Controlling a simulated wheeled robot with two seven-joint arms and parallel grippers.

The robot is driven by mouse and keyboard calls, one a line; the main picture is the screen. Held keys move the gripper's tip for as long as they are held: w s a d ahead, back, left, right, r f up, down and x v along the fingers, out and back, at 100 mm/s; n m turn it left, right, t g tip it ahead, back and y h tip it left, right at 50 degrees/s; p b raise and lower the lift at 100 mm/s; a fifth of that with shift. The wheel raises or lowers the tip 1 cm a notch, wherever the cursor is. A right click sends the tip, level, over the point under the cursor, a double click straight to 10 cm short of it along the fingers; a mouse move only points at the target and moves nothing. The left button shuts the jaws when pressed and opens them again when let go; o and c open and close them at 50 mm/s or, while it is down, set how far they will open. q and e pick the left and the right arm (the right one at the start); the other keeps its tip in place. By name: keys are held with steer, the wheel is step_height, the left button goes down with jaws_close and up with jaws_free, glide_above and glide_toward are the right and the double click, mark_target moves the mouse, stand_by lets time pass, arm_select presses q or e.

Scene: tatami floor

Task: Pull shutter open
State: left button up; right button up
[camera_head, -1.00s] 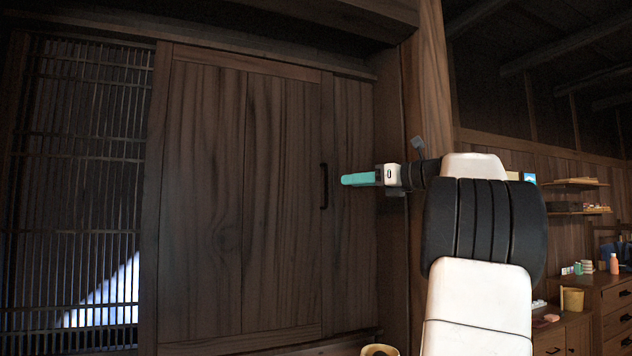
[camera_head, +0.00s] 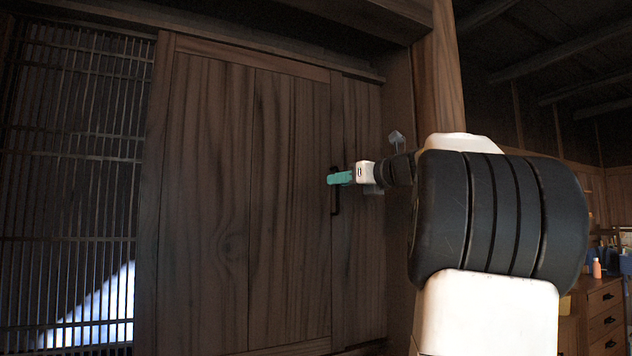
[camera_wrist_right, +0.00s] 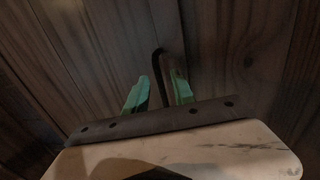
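The shutter (camera_head: 245,200) is a dark brown wooden plank panel, standing closed against the frame at its right. Its thin black handle (camera_head: 335,205) is upright near the panel's right edge. My right gripper (camera_head: 333,178) has teal fingers and reaches in from the right to the handle's upper part, hiding some of it. In the right wrist view, the handle (camera_wrist_right: 160,75) runs down between the two teal fingers of my right gripper (camera_wrist_right: 158,90). The fingers are apart, one on each side of the handle, and do not look clamped on it. My left gripper is not in view.
A slatted lattice panel (camera_head: 70,190) with a bright patch behind it is at the left. A wooden post (camera_head: 440,80) stands right of the shutter, behind my arm. A drawer chest (camera_head: 605,310) is at the far right.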

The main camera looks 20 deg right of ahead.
steer(key=shift+w, duration=0.2)
steer(key=shift+c, duration=0.4)
jaws_close()
stand_by(0.9)
